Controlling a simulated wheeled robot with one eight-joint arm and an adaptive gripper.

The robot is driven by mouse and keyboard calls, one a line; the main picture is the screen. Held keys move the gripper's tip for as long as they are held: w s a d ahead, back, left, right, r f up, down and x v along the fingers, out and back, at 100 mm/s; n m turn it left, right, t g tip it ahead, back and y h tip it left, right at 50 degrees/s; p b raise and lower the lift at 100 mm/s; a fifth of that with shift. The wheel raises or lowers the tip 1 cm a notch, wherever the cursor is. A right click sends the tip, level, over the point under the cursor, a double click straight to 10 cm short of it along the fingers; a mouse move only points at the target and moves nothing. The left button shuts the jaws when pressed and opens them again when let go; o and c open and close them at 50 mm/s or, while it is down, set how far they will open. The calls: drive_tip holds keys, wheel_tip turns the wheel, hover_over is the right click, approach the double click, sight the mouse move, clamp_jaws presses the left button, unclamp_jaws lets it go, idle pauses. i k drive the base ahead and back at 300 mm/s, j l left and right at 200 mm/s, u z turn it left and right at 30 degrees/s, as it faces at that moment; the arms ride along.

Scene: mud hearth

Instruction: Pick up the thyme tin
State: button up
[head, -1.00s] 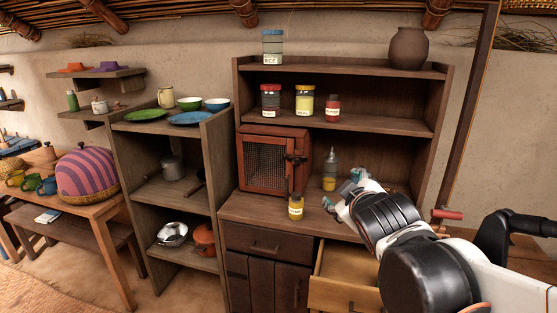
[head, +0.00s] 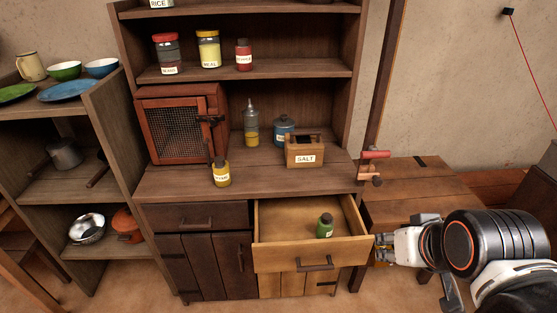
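A small green tin (head: 325,226) with a dark lid and a white label stands inside the open drawer, toward its right side. Its label is too small to read, but its green colour suits thyme. A small yellow tin (head: 221,174) with a dark lid stands on the counter's front edge; its label is also hard to read. My gripper (head: 381,249) is just right of the open drawer's front corner, apart from the green tin. Its fingers are small and seen from the side, so I cannot tell their opening.
The open drawer (head: 284,258) juts out from the cupboard. On the counter are a salt box (head: 305,150), a blue jar (head: 283,127), a glass bottle (head: 251,124) and a red mesh-door box (head: 180,128). A grinder with a red handle (head: 376,155) sits at the counter's right edge.

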sight(222, 176)
drive_tip(key=j+z, duration=0.35)
drive_tip(key=j, duration=0.25)
drive_tip(key=j+z, duration=0.4)
drive_tip(key=j, duration=0.25)
drive_tip(key=j+z, duration=0.35)
drive_tip(key=j, duration=0.3)
drive_tip(key=k+j+z, duration=0.2)
drive_tip(key=j+z, duration=0.2)
drive_tip(key=j, duration=0.2)
